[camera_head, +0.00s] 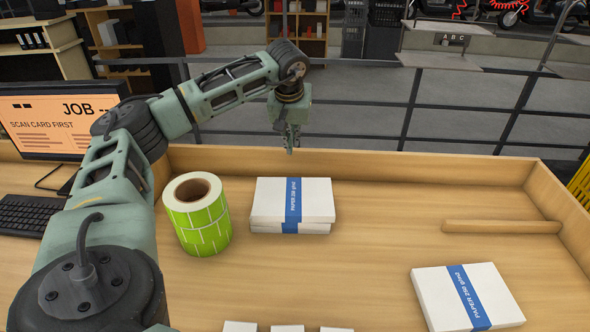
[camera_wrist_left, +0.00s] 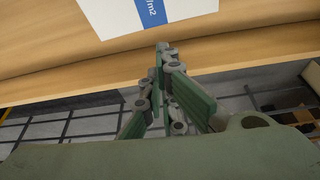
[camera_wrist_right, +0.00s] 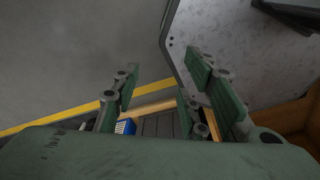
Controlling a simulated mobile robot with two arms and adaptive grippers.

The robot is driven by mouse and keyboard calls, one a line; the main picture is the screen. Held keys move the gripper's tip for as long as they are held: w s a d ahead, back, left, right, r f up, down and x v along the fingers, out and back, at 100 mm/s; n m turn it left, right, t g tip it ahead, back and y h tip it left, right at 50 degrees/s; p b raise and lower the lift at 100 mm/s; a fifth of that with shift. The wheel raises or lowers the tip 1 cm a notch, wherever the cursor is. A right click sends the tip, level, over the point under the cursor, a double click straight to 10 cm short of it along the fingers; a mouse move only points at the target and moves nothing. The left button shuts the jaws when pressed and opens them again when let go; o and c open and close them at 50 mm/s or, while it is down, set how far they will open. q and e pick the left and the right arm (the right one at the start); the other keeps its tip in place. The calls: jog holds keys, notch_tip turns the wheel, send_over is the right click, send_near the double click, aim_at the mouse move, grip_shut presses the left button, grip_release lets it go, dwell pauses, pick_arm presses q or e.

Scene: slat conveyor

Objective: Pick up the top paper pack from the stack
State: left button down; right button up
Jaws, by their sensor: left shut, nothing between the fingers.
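A stack of white paper packs (camera_head: 265,203) with a blue band reading "PAPER" lies on the wooden table, right of the green label roll. Its top pack sits slightly askew over the one below. My left gripper (camera_head: 291,150) is shut and empty, above and behind the stack near the table's back edge. In the left wrist view its fingertips (camera_wrist_left: 163,47) meet, and part of the white pack (camera_wrist_left: 112,16) shows beyond them at the top. My right gripper (camera_wrist_right: 155,75) shows only in the right wrist view, fingers apart with nothing between them, away from the packs.
A green label roll (camera_head: 197,215) stands left of the stack. Another paper pack (camera_head: 436,297) lies at front right. A wooden bar (camera_head: 500,227) lies at the right. The table has a raised back rim (camera_head: 400,165). A monitor (camera_head: 60,120) and keyboard (camera_head: 25,214) are at left.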

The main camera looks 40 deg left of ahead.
pick_arm(q)
jog(key=p+x, duration=0.2)
jog(key=x, duration=0.9)
jog(key=shift+f, duration=0.3)
pick_arm(e)
jog(key=shift+w+a+r, duration=0.25)
jog(key=shift+w+r, duration=0.1)
jog(key=shift+r, duration=0.1)
jog(key=shift+w+a+r, duration=0.25)
jog(key=shift+w+r, duration=0.05)
jog(key=shift+r, duration=0.15)
jog(key=shift+d, duration=0.15)
pick_arm(q)
jog(key=shift+f, duration=0.1)
pick_arm(e)
jog(key=shift+s, duration=0.1)
